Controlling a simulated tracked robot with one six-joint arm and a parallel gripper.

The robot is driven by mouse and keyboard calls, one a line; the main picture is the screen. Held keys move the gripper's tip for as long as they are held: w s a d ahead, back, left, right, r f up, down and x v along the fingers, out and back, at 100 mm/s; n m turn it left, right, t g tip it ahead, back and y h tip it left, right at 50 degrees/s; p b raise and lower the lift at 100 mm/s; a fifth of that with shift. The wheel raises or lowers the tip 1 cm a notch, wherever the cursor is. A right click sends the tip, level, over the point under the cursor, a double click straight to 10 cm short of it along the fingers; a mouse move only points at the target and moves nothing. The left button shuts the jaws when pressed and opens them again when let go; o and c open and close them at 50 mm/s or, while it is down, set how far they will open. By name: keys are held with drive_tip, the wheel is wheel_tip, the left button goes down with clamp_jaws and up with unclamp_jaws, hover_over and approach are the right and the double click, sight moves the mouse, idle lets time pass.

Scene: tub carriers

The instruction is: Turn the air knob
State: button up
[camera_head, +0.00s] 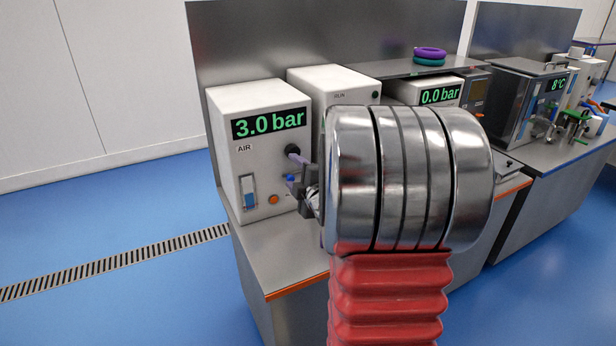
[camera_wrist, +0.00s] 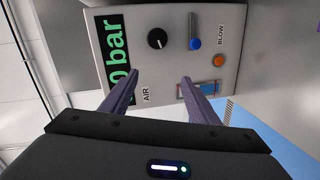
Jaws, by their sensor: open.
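The air unit is a white box (camera_head: 222,160) with a green "3.0 bar" display and an "AIR" label. In the wrist view the knob lies between and beyond the fingertips. In the head view my gripper (camera_head: 294,170) is close to the panel; contact cannot be told.
Beside the knob are a blue-capped metal fitting (camera_wrist: 195,40), an orange button (camera_wrist: 218,60) labelled BLOW and a flow gauge (camera_head: 248,192). The bench front left (camera_head: 262,255) is clear.

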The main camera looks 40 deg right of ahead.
drive_tip(key=s+a+r+m+g, duration=0.1)
drive_tip(key=a+r+m+g, duration=0.2)
drive_tip(key=a, duration=0.6)
drive_tip(key=s+a+f+m+g+y, duration=0.1)
drive_tip(key=s+a+m+g+y, duration=0.1)
drive_tip(key=s+a, duration=0.9)
drive_tip(key=s+a+f+m+g+y, duration=0.1)
drive_tip(key=s+a+m+g+y, duration=0.2)
drive_tip(key=s+a, duration=0.9)
drive_tip(key=a+m+g, duration=0.1)
drive_tip(key=a+m, duration=0.2)
drive_tip(key=shift+a+f+m, duration=0.25)
drive_tip(key=shift+f+m, duration=0.1)
drive_tip(key=shift+m, duration=0.05)
drive_tip(key=shift+c, duration=0.6)
